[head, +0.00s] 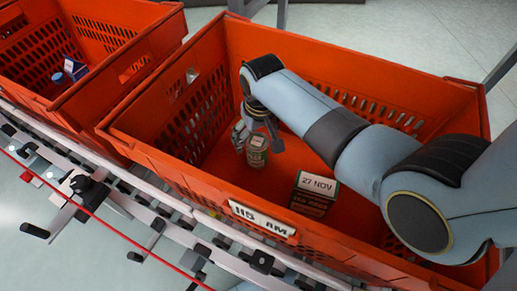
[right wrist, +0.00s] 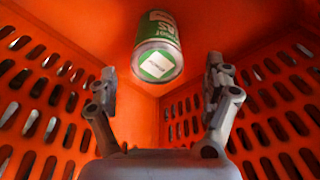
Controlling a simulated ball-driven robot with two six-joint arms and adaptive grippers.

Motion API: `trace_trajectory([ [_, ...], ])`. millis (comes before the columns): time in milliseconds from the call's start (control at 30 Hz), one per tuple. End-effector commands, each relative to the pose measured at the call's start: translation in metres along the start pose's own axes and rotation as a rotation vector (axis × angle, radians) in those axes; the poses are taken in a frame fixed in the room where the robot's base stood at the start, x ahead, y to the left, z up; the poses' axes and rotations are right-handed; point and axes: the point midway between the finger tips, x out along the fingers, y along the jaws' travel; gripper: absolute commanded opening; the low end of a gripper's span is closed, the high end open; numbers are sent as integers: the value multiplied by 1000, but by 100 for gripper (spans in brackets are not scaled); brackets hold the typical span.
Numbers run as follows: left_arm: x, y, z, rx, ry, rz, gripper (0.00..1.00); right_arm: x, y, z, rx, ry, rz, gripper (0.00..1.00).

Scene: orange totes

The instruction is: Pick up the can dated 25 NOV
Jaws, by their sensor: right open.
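A green can (head: 257,155) with a pale label on its top stands in the near orange tote (head: 165,160). I cannot read the date on it. My right gripper (head: 256,136) is open above the can, with its fingers around the can's upper part in the head view. In the right wrist view the can (right wrist: 158,48) shows beyond the fingertips, centred between them, and nothing is gripped. Its end bears a white label, too small to read. My left gripper is not in view.
A dark carton (head: 315,192) labelled 27 NOV stands in the same tote, right of the can. A second orange tote (head: 113,90) at the left holds a blue and white item (head: 75,68). The tote walls stand close around my right arm.

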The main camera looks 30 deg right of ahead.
Motion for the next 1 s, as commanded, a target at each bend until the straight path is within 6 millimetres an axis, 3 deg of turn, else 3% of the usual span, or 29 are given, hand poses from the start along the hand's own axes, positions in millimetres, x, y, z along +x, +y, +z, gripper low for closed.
trace_trajectory([
  [33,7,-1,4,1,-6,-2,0,12,0,0,0,-2,0,84],
  [267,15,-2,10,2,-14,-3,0,32,1,0,0,-1,0,84],
  [533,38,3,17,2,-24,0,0,74,3,4,0,-2,0,84],
  [867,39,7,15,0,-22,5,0,79,4,2,0,1,0,84],
  [1000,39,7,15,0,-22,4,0,79,4,2,0,1,0,66],
])
